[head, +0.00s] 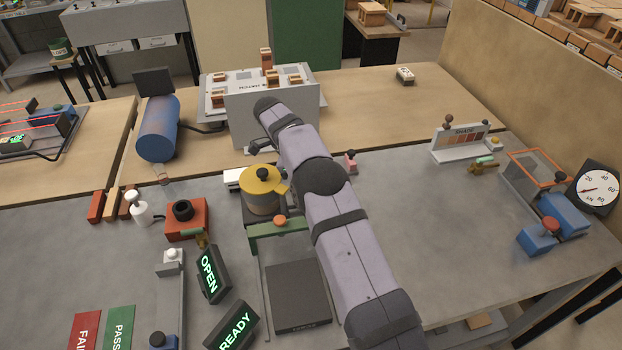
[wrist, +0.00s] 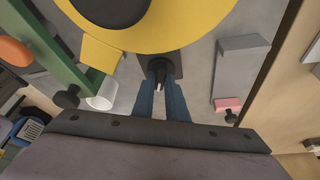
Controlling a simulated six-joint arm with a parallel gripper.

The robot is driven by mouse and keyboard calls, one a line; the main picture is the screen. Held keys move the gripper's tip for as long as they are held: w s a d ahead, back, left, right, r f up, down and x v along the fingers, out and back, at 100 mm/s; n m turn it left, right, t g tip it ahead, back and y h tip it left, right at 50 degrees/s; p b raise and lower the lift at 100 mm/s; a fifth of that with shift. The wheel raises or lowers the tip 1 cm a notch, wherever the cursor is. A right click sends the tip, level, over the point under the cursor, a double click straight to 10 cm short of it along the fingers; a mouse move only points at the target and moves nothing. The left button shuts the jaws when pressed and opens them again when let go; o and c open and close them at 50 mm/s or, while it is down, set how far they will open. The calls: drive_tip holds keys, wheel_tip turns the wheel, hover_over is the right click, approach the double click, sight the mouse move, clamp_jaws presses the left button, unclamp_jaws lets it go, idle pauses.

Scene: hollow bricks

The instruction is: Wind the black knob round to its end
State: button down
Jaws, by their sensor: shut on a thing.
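The black knob (wrist: 167,65) is in the wrist view, beside the rim of a large yellow disc (wrist: 205,38). My gripper (wrist: 160,78) has its two blue fingers close together on the knob, with a small pale bit showing between them. The fingers partly cover the knob, and how far it is turned cannot be told. In the head view the yellow disc (head: 262,180) tops a round body, and my arm hides the gripper and this knob.
A green frame (wrist: 60,50) stands left of the fingers in the wrist view, with a white cylinder (wrist: 103,97). A pink-ended block (wrist: 228,103) is at right. In the head view a red block (head: 186,229) with a black ring and lit OPEN (head: 208,272) and READY signs stand nearby.

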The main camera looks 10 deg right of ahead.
drive_tip(key=shift+m+p, duration=0.6)
drive_tip(key=shift+p, duration=0.05)
drive_tip(key=shift+m+g, duration=0.3)
drive_tip(key=c, duration=1.8)
unclamp_jaws()
drive_tip(key=shift+o, duration=0.2)
drive_tip(key=shift+w+r, duration=0.1)
drive_tip(key=shift+r, duration=0.35)
wheel_tip(320, 180, up, 9)
drive_tip(key=p, duration=0.3)
drive_tip(key=shift+p, duration=0.4)
